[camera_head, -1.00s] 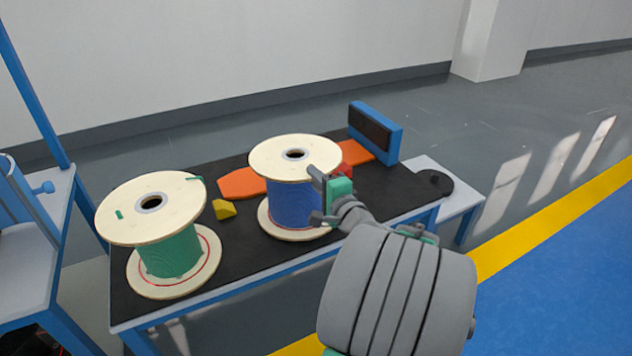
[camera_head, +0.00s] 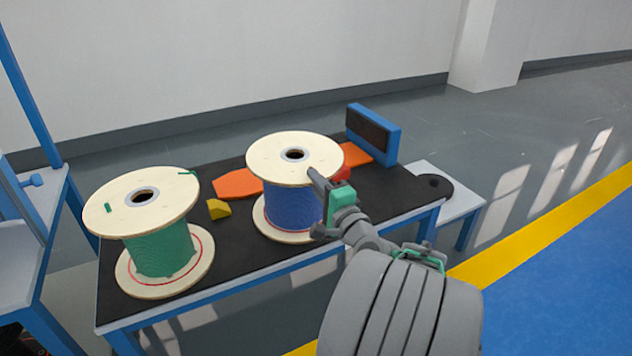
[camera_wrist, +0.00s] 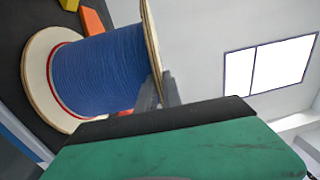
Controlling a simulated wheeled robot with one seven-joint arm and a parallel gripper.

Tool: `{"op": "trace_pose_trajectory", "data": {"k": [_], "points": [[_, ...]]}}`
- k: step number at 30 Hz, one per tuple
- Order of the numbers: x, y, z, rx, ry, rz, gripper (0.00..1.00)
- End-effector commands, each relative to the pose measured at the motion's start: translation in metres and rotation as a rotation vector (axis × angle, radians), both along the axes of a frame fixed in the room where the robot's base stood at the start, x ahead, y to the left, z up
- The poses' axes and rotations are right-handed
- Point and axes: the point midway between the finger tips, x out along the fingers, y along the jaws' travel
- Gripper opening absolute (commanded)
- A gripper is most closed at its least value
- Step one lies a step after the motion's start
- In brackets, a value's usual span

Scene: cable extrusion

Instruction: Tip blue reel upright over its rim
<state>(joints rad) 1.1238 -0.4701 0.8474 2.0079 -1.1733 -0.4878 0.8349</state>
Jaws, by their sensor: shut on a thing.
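The blue reel (camera_head: 292,207) stands on its lower wooden flange on the black table top, with its axis near vertical. I cannot tell whether it leans slightly. Its upper flange (camera_head: 290,150) is pale wood with a grey hub hole. My gripper (camera_head: 316,198) is at the right front edge of that upper flange. In the wrist view, the two grey fingers (camera_wrist: 160,92) are shut on the flange's rim, one on the blue winding's side and one outside. The blue reel (camera_wrist: 98,72) lies sideways across that view. The fingertips are partly hidden.
A green reel (camera_head: 160,248) stands at the table's left end. A yellow wedge (camera_head: 218,209) and an orange board (camera_head: 238,184) lie behind and between the reels. A blue block with a dark face (camera_head: 385,135) stands at the back right. Black table top (camera_head: 398,190) is bare on the right.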

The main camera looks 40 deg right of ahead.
Motion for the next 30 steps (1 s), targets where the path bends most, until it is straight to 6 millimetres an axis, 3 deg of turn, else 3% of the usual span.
{"op": "trace_pose_trajectory", "data": {"k": [1, 9, 10, 19, 30], "points": [[-0.0009, 0.0003, -0.0164, 0.020, 0.026, -0.003, 0.00], [-0.0013, -0.0005, -0.0172, 0.021, 0.026, -0.005, 0.00], [-0.0013, -0.0006, -0.0172, 0.021, 0.026, -0.005, 0.12], [-0.0014, -0.0010, -0.0136, 0.016, 0.022, -0.005, 0.35], [-0.0071, -0.0013, -0.0114, 0.015, 0.021, -0.008, 0.35]]}}
